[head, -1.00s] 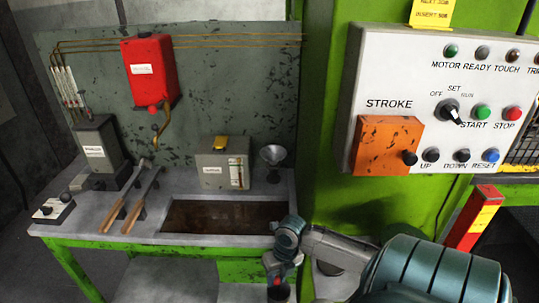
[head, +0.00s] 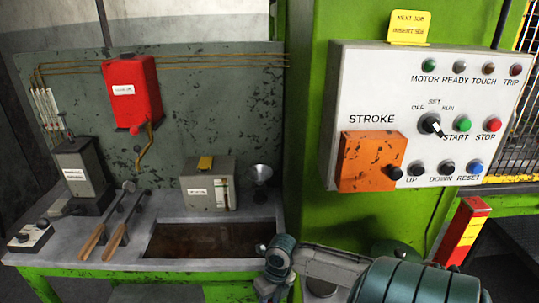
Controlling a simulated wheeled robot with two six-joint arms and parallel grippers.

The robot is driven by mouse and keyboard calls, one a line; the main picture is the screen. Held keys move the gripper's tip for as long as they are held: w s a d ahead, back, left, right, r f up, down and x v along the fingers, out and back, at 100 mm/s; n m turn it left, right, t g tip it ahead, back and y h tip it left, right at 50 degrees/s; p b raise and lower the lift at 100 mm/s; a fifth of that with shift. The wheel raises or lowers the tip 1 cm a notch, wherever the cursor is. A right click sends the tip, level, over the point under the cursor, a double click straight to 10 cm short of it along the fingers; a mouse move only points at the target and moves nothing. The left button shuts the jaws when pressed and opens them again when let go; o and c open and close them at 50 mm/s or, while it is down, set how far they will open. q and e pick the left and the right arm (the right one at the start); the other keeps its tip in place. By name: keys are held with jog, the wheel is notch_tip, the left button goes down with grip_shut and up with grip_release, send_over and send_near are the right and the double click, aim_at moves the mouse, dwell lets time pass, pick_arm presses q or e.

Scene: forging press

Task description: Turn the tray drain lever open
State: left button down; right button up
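The tray (head: 205,240) is a dark brown, rust-coloured sunken basin in the grey bench top at lower left. I cannot make out its drain lever in this view. My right arm comes in from the lower right, and its wrist end (head: 278,262) is at the bench's front right corner, beside the tray. Its gripper is at or below the bottom edge of the picture, so its fingers and anything between them do not show. My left gripper is not in view.
Two wooden-handled tools (head: 105,235) lie left of the tray. A grey box (head: 209,185) and a funnel (head: 259,175) stand behind it. A red box (head: 132,92) hangs on the back panel. The press control panel (head: 425,115) and green column (head: 305,130) are at right.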

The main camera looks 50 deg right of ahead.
notch_tip(320, 180, up, 11)
jog(key=d+p, duration=0.2)
jog(key=p, duration=0.7)
jog(key=shift+s+f, duration=0.2)
jog(key=shift+s, duration=0.1)
dwell(0.6)
